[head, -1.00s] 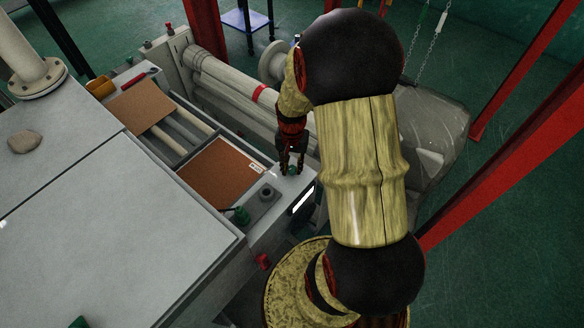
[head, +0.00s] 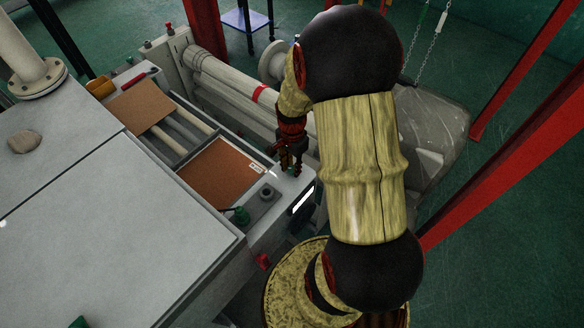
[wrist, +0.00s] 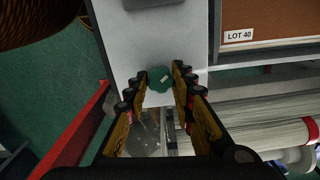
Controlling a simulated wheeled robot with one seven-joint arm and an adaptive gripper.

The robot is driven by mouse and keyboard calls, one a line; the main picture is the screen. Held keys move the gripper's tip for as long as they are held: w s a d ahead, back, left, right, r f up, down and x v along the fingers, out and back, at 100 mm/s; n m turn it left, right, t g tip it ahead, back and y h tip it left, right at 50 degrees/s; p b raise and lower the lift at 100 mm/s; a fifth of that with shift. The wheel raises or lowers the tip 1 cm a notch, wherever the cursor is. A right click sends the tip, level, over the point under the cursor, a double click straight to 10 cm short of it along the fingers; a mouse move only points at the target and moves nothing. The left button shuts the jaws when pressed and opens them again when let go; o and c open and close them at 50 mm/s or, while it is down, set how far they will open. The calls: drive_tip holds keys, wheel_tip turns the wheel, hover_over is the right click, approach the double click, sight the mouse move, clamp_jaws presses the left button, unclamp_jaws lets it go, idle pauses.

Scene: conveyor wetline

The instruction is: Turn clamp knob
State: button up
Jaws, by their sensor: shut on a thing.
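The green lobed knob (wrist: 160,79) sits on the pale grey machine ledge (wrist: 124,52), between the fingertips of my gripper (wrist: 161,77) in the wrist view. The gripper is shut on the knob, with one finger on each side. In the head view my gripper (head: 291,164) points down at the ledge beside the brown panel, and only a little of the green knob (head: 292,172) shows beneath the fingers. A white mark shows on the knob's top.
A brown board (head: 219,172) with a LOT 40 label (wrist: 239,35) lies beside the ledge. A second green knob (head: 241,215) and a grey round fitting (head: 267,194) stand nearer. Pale rollers (head: 232,88) lie behind. A red post (head: 520,150) rises at right.

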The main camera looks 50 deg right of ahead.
idle(0.3)
drive_tip(key=shift+m, duration=1.8)
drive_tip(key=shift+m, duration=1.8)
drive_tip(key=shift+m, duration=1.7)
